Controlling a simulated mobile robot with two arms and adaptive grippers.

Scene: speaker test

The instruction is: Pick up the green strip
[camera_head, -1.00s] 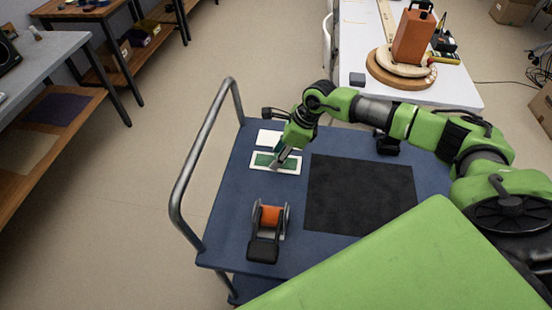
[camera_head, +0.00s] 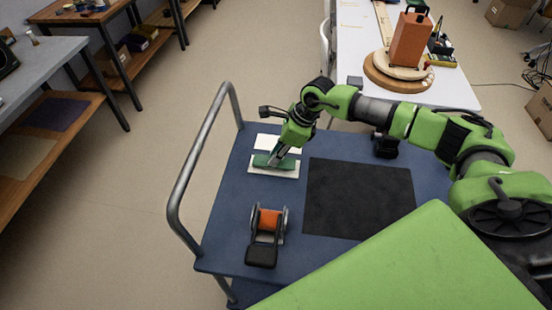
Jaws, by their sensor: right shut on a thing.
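The green strip (camera_head: 287,164) is in the grip of my right gripper (camera_head: 275,160), whose fingers point down at the left part of the blue cart top. The strip appears a little above the white card (camera_head: 272,173) and covers its far part. The exact gap between strip and card is hard to tell. The fingertips hide part of the strip. My left gripper is not in view.
A second white card (camera_head: 290,141) lies just behind. A dark mat (camera_head: 358,199) covers the cart's middle. An orange spool on a holder (camera_head: 268,222) stands nearer. The cart's grey rail (camera_head: 202,150) rises at the left. A white table (camera_head: 438,93) stands behind.

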